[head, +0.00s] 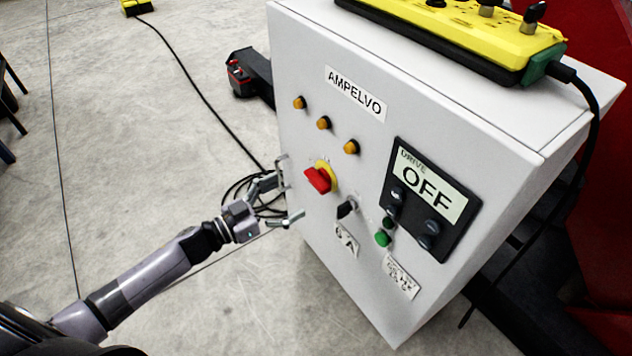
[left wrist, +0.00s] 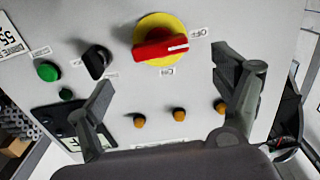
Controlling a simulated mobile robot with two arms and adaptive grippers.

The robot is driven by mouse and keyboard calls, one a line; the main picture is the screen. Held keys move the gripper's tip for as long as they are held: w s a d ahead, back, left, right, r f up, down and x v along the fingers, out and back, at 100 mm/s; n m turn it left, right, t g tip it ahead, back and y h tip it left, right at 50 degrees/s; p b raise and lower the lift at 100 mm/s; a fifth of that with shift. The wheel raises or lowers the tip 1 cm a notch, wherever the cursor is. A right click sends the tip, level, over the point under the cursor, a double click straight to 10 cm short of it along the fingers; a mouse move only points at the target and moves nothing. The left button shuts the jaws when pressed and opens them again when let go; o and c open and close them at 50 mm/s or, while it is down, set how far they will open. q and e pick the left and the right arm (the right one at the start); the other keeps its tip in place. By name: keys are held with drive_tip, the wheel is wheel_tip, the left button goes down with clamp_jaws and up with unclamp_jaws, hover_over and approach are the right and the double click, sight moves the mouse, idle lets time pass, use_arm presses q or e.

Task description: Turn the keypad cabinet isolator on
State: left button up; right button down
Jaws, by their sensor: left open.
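The isolator's red handle (head: 318,179) sits on a yellow disc on the front of the grey keypad cabinet (head: 300,70). In the left wrist view the red handle (left wrist: 160,47) lies with its white mark toward the right, near a label that seems to read OFF. Another label, seemingly ON, is below the disc. The keypad panel (head: 440,235) displays "DRIVE OFF". My left gripper (head: 287,190) is open and empty, close to the cabinet front, left of the handle. Its spread fingers (left wrist: 166,78) show in the left wrist view, the handle beyond them. My right gripper is not in view.
Three amber lamps (head: 323,123), a black selector (head: 346,207) and a green button (head: 382,238) surround the handle. A black cable (head: 205,100) runs over the floor. The floor at left is mostly clear.

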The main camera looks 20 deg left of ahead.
sight(312, 183)
use_arm(q)
drive_tip(key=b+x, duration=0.1)
drive_tip(key=x, duration=0.8)
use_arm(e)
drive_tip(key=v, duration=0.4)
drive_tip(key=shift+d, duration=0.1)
use_arm(q)
drive_tip(key=shift+c, duration=0.4)
drive_tip(key=c, duration=1.1)
